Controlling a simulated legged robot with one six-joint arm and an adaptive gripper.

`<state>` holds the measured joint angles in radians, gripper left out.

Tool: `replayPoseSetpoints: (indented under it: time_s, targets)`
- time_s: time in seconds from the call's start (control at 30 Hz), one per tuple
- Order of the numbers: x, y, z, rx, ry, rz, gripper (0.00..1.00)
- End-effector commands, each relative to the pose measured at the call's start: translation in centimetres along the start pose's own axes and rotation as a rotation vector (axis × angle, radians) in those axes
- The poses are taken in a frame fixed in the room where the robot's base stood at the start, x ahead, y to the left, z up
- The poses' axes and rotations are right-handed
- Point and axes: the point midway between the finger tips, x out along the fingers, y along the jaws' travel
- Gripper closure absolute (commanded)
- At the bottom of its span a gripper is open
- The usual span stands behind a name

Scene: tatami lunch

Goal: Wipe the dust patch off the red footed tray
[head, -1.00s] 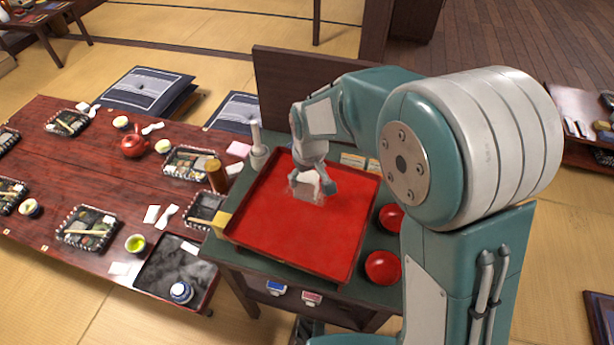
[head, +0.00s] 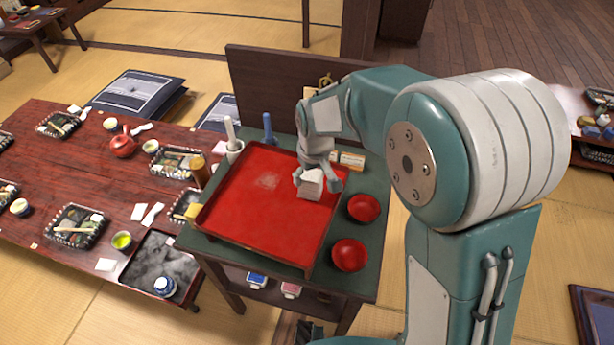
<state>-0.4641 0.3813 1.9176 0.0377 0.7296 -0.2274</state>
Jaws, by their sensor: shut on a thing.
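The red footed tray (head: 250,222) lies on a dark green-topped stand. A pale, faint dust patch (head: 268,181) shows on its upper middle part. My gripper (head: 321,181) is over the tray's right side, shut on a white block-like wiping thing (head: 311,187). The white thing is at or just above the tray surface, to the right of the dust patch; I cannot tell if it touches. Its upper part is partly hidden by the fingers.
Two red bowls (head: 350,255) stand on the green stand top (head: 372,212) right of the tray. A white cup with a pestle-like stick (head: 233,147) and a blue bottle-like thing (head: 268,128) stand behind it. A low table (head: 75,170) with lunch trays is at left.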

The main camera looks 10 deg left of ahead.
Motion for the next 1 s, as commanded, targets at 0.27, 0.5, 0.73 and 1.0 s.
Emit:
replayPoseSetpoints:
  time_s: [0.27, 0.5, 0.73, 1.0]
  targets:
    - [-3.1, -0.1, -0.6, 0.002, 0.004, 0.005, 0.63]
    - [-5.4, 0.4, -0.4, 0.005, 0.007, 0.002, 0.63]
    - [-7.0, 0.6, -0.3, 0.007, 0.006, 0.002, 0.63]
    - [-7.0, 0.4, -0.5, 0.007, 0.003, 0.003, 0.63]
